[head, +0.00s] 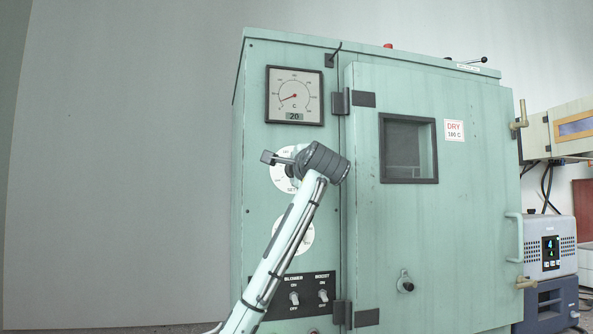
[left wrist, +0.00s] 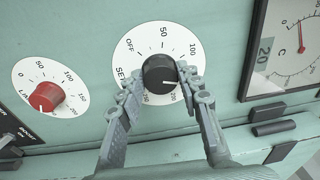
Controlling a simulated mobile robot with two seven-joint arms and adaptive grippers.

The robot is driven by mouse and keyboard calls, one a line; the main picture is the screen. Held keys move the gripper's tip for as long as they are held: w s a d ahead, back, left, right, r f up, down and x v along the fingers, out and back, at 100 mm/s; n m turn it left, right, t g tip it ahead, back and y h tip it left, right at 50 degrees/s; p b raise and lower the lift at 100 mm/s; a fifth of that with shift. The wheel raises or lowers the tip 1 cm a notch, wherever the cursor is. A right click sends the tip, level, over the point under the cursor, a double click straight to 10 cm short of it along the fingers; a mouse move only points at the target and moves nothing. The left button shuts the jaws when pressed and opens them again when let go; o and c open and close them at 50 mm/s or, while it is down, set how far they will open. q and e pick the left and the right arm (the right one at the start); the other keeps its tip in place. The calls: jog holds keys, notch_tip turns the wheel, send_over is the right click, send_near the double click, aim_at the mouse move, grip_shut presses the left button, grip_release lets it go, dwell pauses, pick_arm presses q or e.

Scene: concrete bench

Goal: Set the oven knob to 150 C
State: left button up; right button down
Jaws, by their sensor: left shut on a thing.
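The black oven knob (left wrist: 158,70) sits in the middle of a white SET dial (left wrist: 133,50) marked OFF, 50 and 100, with more numbers partly covered by my fingers. A pale mark on the knob points to the lower right, towards my right-hand finger; the exact value there is hidden. My left gripper (left wrist: 160,80) is shut on the knob, one finger on each side. In the head view my left wrist covers most of the SET dial (head: 279,178) on the green oven (head: 453,215). My right gripper is in neither view.
A red knob (left wrist: 47,97) on a second white dial is beside the SET dial. A square gauge (head: 294,95) above reads 20. Blower and boost switches (head: 308,296) are below. The oven door has a window (head: 408,150) and handle (head: 514,238).

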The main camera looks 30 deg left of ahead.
pick_arm(q)
jog(key=shift+f+m, duration=0.1)
jog(key=shift+m, duration=0.6)
jog(key=o, duration=1.2)
jog(key=shift+c, duration=0.2)
jog(key=v, duration=1.2)
